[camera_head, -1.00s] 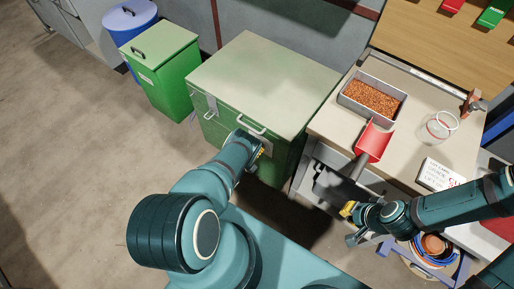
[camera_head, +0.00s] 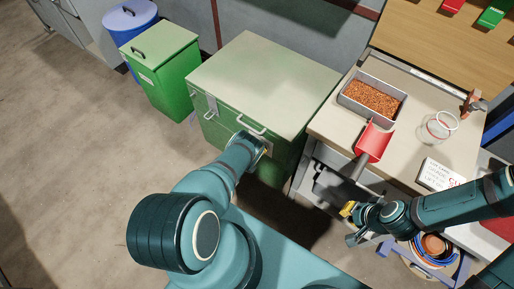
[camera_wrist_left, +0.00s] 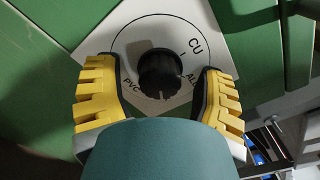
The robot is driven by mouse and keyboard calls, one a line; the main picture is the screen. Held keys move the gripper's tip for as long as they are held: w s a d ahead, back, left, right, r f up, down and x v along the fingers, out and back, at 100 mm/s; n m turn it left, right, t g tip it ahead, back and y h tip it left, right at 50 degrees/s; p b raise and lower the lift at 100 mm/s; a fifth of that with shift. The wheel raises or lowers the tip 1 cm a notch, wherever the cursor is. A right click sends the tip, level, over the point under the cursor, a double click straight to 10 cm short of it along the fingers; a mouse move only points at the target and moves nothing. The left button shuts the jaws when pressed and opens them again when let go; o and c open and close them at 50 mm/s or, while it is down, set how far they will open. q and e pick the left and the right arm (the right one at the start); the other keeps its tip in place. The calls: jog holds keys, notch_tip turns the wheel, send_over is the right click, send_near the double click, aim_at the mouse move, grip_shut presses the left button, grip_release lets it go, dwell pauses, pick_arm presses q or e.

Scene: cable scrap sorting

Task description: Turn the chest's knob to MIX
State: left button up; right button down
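The green chest (camera_head: 262,82) has a pale lid and a front handle; my left arm covers part of its front. In the left wrist view its black knob (camera_wrist_left: 160,72) sits on a white dial plate (camera_wrist_left: 222,58) marked CU, AL and PVC. I cannot see a MIX mark; my wrist hides the lower plate. My left gripper (camera_wrist_left: 158,76) is open, with a yellow finger on each side of the knob and gaps between. I cannot tell exactly where the knob points. My right gripper (camera_head: 351,224) is open and empty beside the workbench.
A green bin (camera_head: 163,72) and a blue barrel (camera_head: 128,18) stand left of the chest. On the workbench (camera_head: 408,158) at right are a tray of copper granules (camera_head: 373,97), a red scoop (camera_head: 374,142), a clear jar (camera_head: 438,127) and a white labelled box (camera_head: 440,174).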

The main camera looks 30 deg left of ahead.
pick_arm(q)
jog(key=shift+s, duration=0.15)
jog(key=s, duration=1.1)
jog(key=shift+s+a, duration=0.35)
jog(key=shift+a, duration=0.1)
